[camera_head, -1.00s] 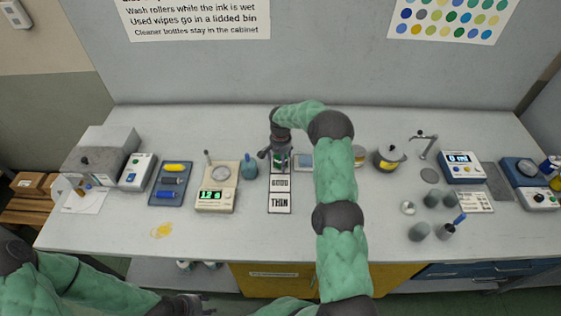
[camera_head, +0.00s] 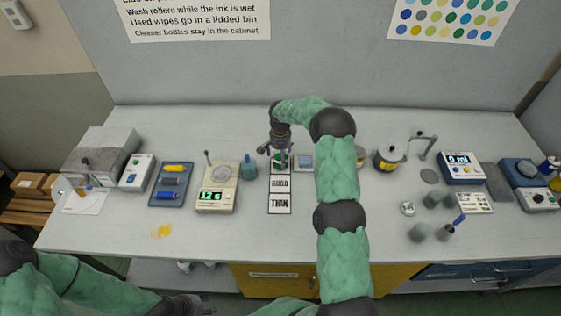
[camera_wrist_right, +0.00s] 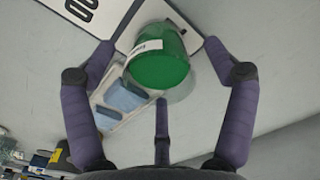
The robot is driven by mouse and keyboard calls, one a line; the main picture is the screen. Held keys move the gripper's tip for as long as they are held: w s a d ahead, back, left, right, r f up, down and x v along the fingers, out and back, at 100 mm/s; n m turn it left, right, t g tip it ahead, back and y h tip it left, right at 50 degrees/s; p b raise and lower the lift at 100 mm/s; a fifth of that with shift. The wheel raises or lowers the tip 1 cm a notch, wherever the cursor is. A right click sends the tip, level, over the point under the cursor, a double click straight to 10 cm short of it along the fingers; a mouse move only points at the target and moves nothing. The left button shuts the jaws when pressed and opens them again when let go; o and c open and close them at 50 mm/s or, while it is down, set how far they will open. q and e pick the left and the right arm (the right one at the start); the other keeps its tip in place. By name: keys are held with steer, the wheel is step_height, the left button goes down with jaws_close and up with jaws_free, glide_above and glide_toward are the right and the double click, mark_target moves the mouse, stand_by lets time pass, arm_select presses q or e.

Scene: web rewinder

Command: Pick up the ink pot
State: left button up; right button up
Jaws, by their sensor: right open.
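The ink pot, a green-filled pot with a white label, shows in the right wrist view (camera_wrist_right: 158,64). In the head view only a bit of green (camera_head: 281,162) shows under my right gripper, at the back end of a card reading GOOD and THIN (camera_head: 280,192). My right gripper (camera_head: 278,156) points down over the pot. In the right wrist view its fingers (camera_wrist_right: 160,52) are spread open around the pot, with gaps at both sides. My left gripper (camera_head: 192,304) is low at the front, below the bench edge; its fingers are unclear.
A blue-grey bottle (camera_head: 249,167) and a scale (camera_head: 216,195) stand left of the card. A tray with blue pads (camera_head: 303,163) lies close on the right. A lidded can (camera_head: 388,160) and several grey cups (camera_head: 433,198) stand further right. The bench front-centre is clear.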

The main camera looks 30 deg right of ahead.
step_height(320, 180, up, 11)
steer(key=n+p, duration=0.2)
steer(key=n, duration=2.7)
steer(key=shift+f+b, duration=0.55)
steer(key=shift+f, duration=5)
